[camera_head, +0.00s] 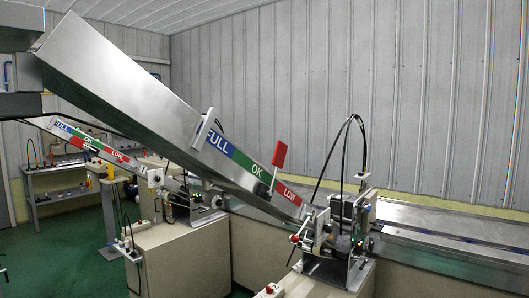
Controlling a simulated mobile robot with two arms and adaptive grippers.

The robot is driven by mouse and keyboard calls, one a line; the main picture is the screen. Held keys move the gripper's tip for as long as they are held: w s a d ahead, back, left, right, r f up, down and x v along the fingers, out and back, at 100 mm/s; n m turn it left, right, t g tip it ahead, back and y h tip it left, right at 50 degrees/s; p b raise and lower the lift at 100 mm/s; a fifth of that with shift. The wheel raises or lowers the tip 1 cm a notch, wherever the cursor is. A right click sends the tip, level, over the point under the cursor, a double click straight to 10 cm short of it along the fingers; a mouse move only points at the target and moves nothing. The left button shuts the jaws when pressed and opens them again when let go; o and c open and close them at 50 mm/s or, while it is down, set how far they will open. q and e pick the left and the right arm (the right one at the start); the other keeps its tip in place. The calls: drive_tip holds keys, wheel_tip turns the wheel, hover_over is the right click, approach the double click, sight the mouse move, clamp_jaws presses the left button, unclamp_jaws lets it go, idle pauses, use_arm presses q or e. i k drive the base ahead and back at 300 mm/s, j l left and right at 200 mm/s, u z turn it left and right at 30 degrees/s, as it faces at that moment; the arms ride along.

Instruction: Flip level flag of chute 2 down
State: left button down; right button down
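A large metal chute (135,95) slopes down from the upper left to the middle right. Its side carries a blue FULL, green OK (257,170) and red LOW label strip. A red level flag (279,153) stands upright above the strip, near the border of OK and LOW. A smaller, farther chute (132,161) at left has the same kind of strip. A small red piece (77,143) lies along it; I cannot tell if it is its flag. No chute number is legible. Neither of my grippers is in view.
A machine head with cables (345,220) stands at the nearer chute's lower end. Beige cabinets (185,260) are below the chutes. A metal conveyor (450,240) runs along the right. Green floor (70,250) is open at lower left.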

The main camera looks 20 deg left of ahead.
sight(279, 159)
drive_tip(key=i+j, duration=0.25)
drive_tip(key=i, duration=0.2)
drive_tip(key=i+j, duration=0.25)
drive_tip(key=i, duration=0.25)
drive_tip(key=i+j, duration=0.25)
drive_tip(key=i, duration=0.2)
drive_tip(key=u, duration=0.05)
